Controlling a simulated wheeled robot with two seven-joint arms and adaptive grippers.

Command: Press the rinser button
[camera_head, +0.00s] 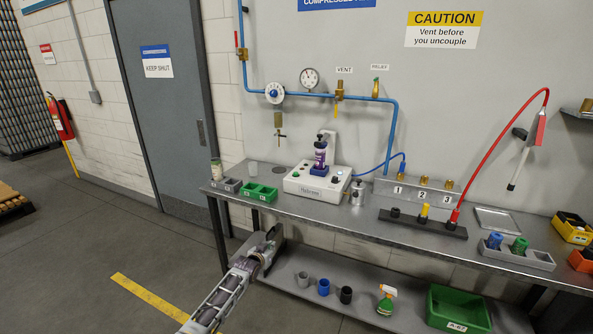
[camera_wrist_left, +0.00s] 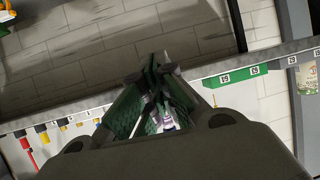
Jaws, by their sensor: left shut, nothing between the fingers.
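A white machine box (camera_head: 318,184) with small buttons on its sloped front stands on the workbench, below the gauge and pipe; its label is too small to read surely. A purple bottle with a dark cap (camera_head: 320,154) stands upright on its top in a blue holder. I cannot tell which button is the rinser button. My left gripper (camera_head: 274,234) is low in front of the bench's front edge, below and left of the box, touching nothing visible. Its fingers also show in the left wrist view (camera_wrist_left: 156,62), closed together and empty. My right gripper is out of view.
A green tray (camera_head: 260,193) and a metal canister (camera_head: 357,195) flank the box.

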